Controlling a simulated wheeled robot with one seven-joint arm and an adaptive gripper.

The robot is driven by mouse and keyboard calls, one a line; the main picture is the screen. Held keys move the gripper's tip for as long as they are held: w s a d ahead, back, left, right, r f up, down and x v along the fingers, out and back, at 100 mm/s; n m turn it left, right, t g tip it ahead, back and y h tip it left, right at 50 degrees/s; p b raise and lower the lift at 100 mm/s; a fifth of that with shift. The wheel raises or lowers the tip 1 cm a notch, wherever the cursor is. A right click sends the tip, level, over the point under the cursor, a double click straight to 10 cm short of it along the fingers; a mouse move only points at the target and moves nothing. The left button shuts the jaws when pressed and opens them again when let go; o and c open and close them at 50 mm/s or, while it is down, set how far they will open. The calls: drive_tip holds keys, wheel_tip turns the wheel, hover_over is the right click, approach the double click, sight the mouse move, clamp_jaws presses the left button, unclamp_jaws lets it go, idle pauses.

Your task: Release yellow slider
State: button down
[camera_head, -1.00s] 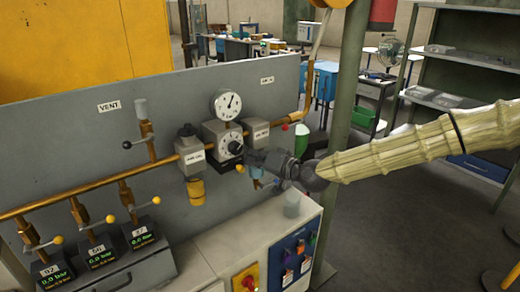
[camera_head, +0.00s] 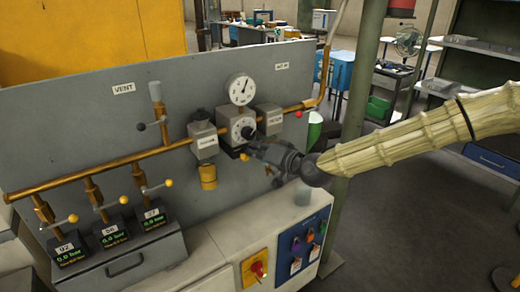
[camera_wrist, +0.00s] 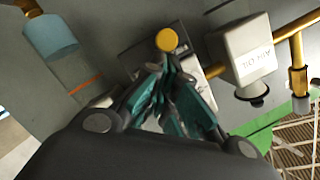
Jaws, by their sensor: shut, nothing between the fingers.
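A round yellow knob, likely the yellow slider's end, (camera_wrist: 167,40) shows just past my fingertips in the wrist view. My gripper (camera_head: 258,149) reaches in from the right to the panel. Its teal-padded fingers (camera_wrist: 172,68) are together with nothing held between them. The fingertips are very close to the yellow knob; I cannot tell whether they touch it. The slider's body is mostly hidden behind the fingers.
A dial box (camera_head: 240,129) and round gauge (camera_head: 240,89) are on the grey panel. A white box (camera_wrist: 241,50) on the brass pipe is close to the right of my fingers. Yellow-tipped valve levers (camera_head: 169,183) stand at left. A cabinet (camera_head: 220,250) with switches sits below.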

drive_tip(key=shift+d, duration=0.1)
drive_tip(key=s+d+r+b, duration=0.2)
drive_tip(key=s+d+r, duration=0.2)
drive_tip(key=d, duration=0.5)
drive_tip(key=shift+s+d+r+b, duration=0.2)
drive_tip(key=shift+s+d+b, duration=0.1)
drive_tip(key=shift+s, duration=0.25)
